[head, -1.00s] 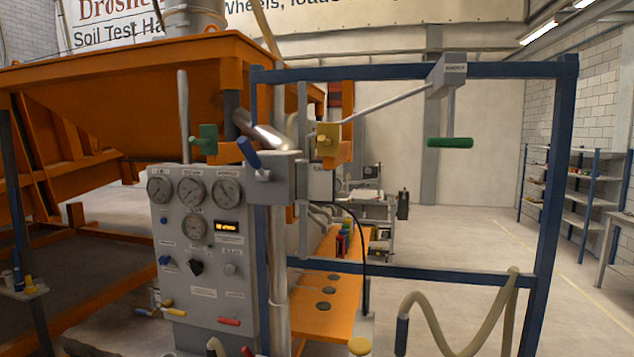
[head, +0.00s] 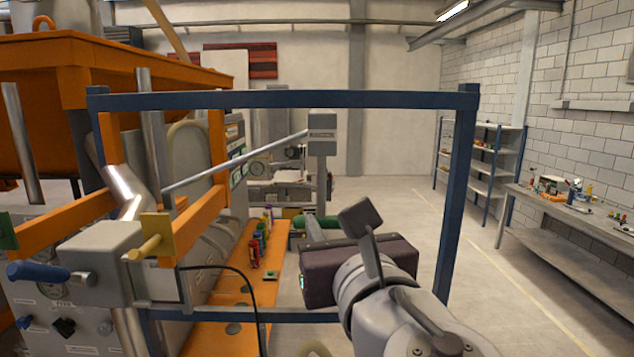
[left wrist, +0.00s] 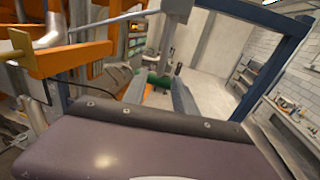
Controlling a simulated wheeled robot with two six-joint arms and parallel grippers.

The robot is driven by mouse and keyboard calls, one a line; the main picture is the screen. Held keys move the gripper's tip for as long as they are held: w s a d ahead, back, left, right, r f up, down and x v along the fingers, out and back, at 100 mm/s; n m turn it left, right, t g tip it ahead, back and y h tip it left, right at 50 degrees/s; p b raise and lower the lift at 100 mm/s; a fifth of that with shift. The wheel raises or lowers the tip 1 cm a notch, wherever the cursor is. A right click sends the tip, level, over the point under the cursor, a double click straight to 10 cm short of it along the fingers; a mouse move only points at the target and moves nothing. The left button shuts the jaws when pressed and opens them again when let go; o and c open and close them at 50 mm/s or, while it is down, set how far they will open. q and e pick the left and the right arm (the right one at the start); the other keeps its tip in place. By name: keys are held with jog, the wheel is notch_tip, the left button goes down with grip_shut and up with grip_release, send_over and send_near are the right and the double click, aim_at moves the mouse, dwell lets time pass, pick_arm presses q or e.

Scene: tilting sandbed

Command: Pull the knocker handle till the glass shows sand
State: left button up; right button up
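The knocker is a grey box (head: 322,133) at the end of a long rod (head: 235,160), by the blue frame's top bar. Its green handle (head: 318,222) hangs below, partly hidden by my left gripper (head: 334,222). In the left wrist view the green handle (left wrist: 157,80) shows between the two spread fingers of that gripper (left wrist: 160,94). The fingers are open; whether they reach around the handle or stop short of it I cannot tell. A shiny tilted tube (head: 125,188), possibly the glass, sits at left; I see no sand in it. My right gripper is out of view.
The blue frame (head: 280,99) surrounds the handle, with an upright (head: 458,200) to the right of my arm. A yellow lever (head: 150,243) and a blue one (head: 45,272) stick out at left. An orange bench (head: 225,290) lies below. Floor at right is clear.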

aim_at(322, 206)
pick_arm(q)
jog(key=shift+s+a+r, duration=0.1)
jog(key=shift+s+r, duration=0.25)
jog(key=shift+r, duration=0.15)
jog(key=shift+w+r, duration=0.1)
jog(key=shift+w, duration=0.3)
jog(key=w+p, duration=0.1)
jog(key=w, duration=0.1)
jog(key=w+a+p, duration=0.1)
jog(key=w, duration=0.2)
jog(key=w+p, duration=0.2)
jog(key=shift+w+a, duration=0.25)
jog(key=shift+w, duration=0.1)
jog(key=shift+w+f, duration=0.2)
jog(key=shift+w, duration=0.15)
grip_shut()
